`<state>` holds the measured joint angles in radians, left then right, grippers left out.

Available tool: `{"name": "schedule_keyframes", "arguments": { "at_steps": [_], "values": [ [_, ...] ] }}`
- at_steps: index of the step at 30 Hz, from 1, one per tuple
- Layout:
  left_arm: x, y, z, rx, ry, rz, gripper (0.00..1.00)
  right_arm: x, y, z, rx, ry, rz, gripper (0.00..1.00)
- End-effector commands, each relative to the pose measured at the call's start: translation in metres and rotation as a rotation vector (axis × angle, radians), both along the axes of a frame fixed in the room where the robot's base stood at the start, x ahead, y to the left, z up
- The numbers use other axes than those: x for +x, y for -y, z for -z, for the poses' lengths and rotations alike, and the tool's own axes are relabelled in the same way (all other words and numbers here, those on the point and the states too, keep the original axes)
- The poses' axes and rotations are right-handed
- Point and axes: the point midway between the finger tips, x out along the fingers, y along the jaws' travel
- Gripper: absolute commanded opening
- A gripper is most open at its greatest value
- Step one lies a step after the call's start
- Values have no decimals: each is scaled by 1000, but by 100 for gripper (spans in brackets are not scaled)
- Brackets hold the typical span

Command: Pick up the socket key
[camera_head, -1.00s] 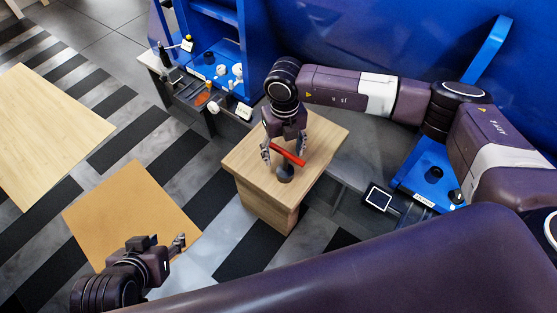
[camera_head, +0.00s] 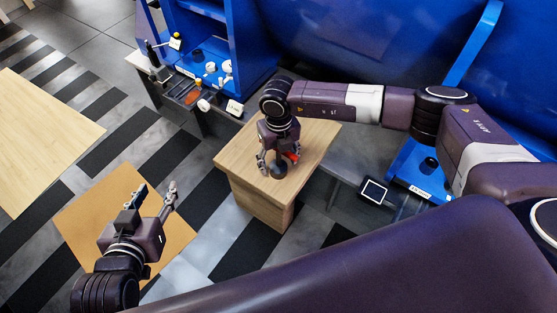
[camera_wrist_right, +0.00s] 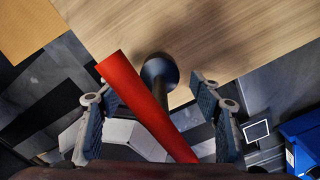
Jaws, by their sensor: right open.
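The socket key, with a red bar handle (camera_wrist_right: 130,85) and a dark shaft with a round end (camera_wrist_right: 160,70), is at the wooden block top. In the head view its red handle (camera_head: 292,157) is partly hidden by my right gripper (camera_head: 277,160). That gripper is open, pointing down over the key. In the right wrist view the handle runs diagonally between the two spread fingers (camera_wrist_right: 150,95), with a gap visible on each side of the shaft. My left gripper (camera_head: 156,190) is open and empty, over the tan mat, far from the key.
The wooden block (camera_head: 315,140) has bare top around the key. A blue rack (camera_head: 240,45) and a dark bench with small parts (camera_head: 190,92) stand behind it. A blue stand (camera_head: 412,172) and a small screen (camera_head: 373,191) are at right. The tan mat (camera_head: 90,215) lies at left.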

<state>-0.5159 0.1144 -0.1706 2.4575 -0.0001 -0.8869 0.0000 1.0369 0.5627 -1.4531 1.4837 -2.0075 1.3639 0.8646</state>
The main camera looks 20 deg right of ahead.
Motion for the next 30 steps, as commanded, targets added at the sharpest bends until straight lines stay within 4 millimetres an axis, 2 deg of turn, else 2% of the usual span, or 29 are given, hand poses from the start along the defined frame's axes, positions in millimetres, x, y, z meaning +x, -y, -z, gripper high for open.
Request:
{"name": "schedule_keyframes", "arguments": {
  "at_steps": [2, 18, 30],
  "values": [
    [0, 0, 0, 0, -1, 0, 40, 0, 0, 0, 0, 0, 0, 59],
    [0, 0, 1, 1, -3, 0, 40, 0, 0, 0, 1, 0, -1, 0],
    [-2, -1, 2, 3, -18, -1, 40, 1, -1, -7, 2, 2, -1, 0]
  ]
}}
